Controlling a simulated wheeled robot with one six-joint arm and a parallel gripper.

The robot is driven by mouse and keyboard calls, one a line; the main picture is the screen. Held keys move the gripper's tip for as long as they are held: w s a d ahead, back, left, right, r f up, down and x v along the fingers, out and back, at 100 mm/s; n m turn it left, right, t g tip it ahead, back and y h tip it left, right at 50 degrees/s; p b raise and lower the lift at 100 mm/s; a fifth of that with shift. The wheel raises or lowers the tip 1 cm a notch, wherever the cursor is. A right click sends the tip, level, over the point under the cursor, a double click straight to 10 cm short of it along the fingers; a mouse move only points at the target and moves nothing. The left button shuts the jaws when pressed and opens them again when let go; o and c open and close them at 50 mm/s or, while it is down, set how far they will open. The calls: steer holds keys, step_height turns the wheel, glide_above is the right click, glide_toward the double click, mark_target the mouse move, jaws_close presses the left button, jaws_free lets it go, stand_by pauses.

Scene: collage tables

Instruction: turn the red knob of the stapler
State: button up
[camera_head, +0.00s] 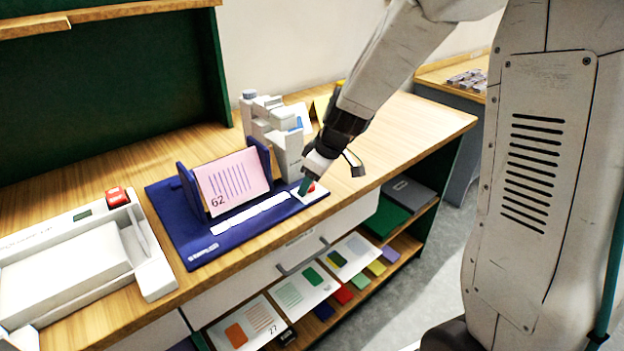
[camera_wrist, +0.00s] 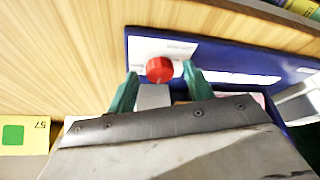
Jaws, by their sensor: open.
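A pink sheet marked 62 (camera_head: 232,180) stands on the base. The red knob (camera_wrist: 160,69) sits on a white plate on the base; in the head view only a bit of its red (camera_head: 311,187) shows beside my gripper. My gripper (camera_wrist: 160,78) is open, its two green fingers on either side of the knob in the wrist view. Clear gaps show between fingers and knob there; I cannot tell their height against it.
A white machine with a red button (camera_head: 117,197) stands at the left of the table. A yellow card marked 57 (camera_wrist: 24,136) shows in the wrist view. Shelves below hold sheets and coloured cards (camera_head: 314,284). Bare wood lies right of the stapler.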

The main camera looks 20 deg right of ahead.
steer(key=c, duration=1)
steer(key=shift+m, duration=0.3)
steer(key=shift+s+a+m+t+h, duration=0.1)
steer(key=shift+m+t+h, duration=0.3)
steer(key=shift+m, duration=0.95)
steer(key=shift+a+m+t+h, duration=0.1)
steer(key=shift+m+h, duration=0.5)
steer(key=shift+m, duration=0.75)
steer(key=o, duration=1)
